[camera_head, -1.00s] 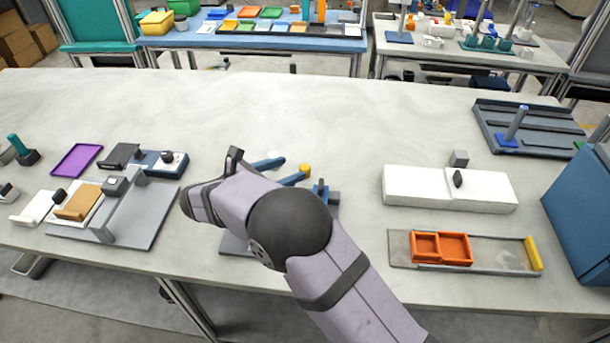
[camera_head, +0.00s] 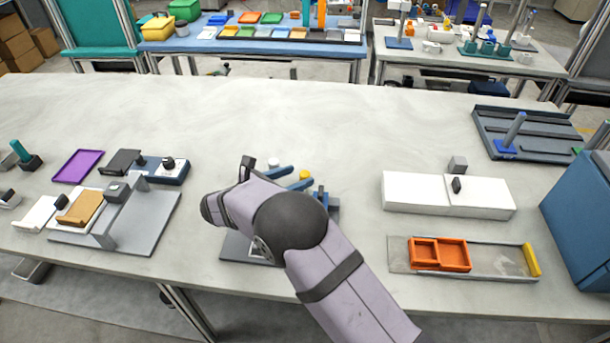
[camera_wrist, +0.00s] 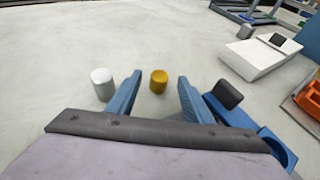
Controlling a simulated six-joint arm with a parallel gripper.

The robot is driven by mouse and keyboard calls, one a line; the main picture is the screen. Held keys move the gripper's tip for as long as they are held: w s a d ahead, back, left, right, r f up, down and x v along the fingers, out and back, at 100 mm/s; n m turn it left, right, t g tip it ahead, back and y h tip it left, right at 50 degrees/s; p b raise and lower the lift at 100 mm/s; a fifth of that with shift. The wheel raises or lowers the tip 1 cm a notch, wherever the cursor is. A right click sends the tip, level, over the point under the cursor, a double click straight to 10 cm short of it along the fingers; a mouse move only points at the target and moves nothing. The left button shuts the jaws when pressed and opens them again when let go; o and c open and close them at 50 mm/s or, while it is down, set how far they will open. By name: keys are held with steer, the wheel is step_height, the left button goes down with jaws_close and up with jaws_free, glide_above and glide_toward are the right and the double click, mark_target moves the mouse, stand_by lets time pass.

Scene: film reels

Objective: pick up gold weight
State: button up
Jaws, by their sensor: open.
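The gold weight (camera_wrist: 158,81) is a small gold cylinder standing upright on the table. In the wrist view it shows between and beyond the two blue fingers of my gripper (camera_wrist: 157,94), nothing visibly touching it. My gripper is open and empty. In the head view the gold weight (camera_head: 305,175) shows just beside the tips of my gripper (camera_head: 287,178), partly hidden by a finger.
A white-grey cylinder (camera_wrist: 102,84) stands just left of the left finger. A blue fixture with a dark block (camera_wrist: 228,94) is close on the right. A white box (camera_head: 420,193) lies farther right. The table behind the weights is clear.

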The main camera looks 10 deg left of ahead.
steer(key=shift+x, duration=1.15)
steer(key=shift+c, duration=0.5)
jaws_close()
steer(key=shift+r, duration=0.15)
